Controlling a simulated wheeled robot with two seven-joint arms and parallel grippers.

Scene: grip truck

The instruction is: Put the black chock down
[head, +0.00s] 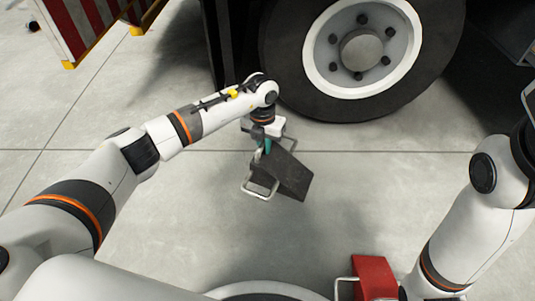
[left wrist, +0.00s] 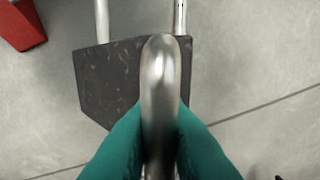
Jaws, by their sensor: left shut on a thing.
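The black chock (head: 286,174) is a dark wedge with a metal handle, in front of the truck's wheel in the head view. My left gripper (head: 266,147) is shut on its metal handle. In the left wrist view the two teal fingers of my left gripper (left wrist: 160,150) close around the silver handle bar, with the black chock (left wrist: 105,80) below it. I cannot tell whether the chock touches the floor. My right arm comes in at the right of the head view, but its gripper is hidden or out of frame.
The truck's wheel (head: 362,50) stands just behind the chock. A red chock (head: 374,277) with a metal handle is at the bottom, by my right arm; a red thing (left wrist: 20,22) also shows in the left wrist view. A red-and-white striped panel (head: 88,22) is at upper left. Concrete floor around the chock is clear.

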